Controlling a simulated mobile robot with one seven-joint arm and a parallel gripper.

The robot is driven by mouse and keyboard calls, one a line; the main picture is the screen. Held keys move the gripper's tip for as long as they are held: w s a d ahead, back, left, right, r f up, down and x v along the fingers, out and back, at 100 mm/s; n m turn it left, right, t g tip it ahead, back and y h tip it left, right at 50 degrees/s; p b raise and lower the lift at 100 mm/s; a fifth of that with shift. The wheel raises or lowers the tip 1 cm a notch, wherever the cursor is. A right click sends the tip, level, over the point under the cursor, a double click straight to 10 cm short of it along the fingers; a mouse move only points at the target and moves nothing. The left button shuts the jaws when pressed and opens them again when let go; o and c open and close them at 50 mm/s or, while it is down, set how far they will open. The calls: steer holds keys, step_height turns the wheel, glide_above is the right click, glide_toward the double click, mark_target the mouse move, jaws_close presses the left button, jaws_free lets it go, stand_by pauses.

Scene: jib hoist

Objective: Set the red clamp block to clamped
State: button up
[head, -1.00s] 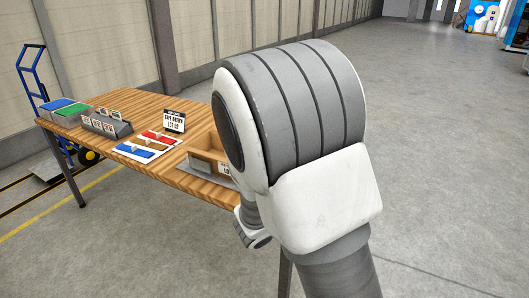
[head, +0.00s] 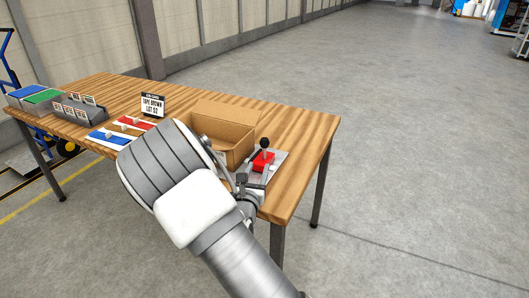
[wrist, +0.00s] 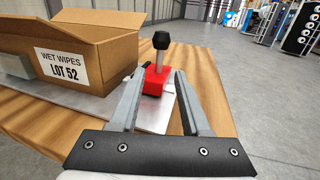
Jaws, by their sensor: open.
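The red clamp block (head: 262,161) sits on a light metal plate at the near right of the table, beside the cardboard box. It also shows in the wrist view (wrist: 156,81), with a lever (wrist: 160,55) standing upright from it and a black knob (wrist: 161,40) on top. My gripper (wrist: 158,88) is open and empty. Its fingers point at the block, which appears between and just beyond the fingertips; I cannot tell whether they touch it. In the head view my gripper (head: 243,183) is just in front of the block, partly hidden by my arm.
The open cardboard box (head: 226,133), labelled WET WIPES LOT 52, stands left of the block. A sign (head: 152,105), red and blue cards, and bins (head: 80,107) lie farther left on the wooden table (head: 300,130). The table's right end is clear.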

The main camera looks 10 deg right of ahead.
mark_target(264, 150)
steer(key=b+x, duration=0.2)
steer(key=x, duration=0.9)
steer(key=shift+c, duration=0.4)
jaws_close()
stand_by(0.8)
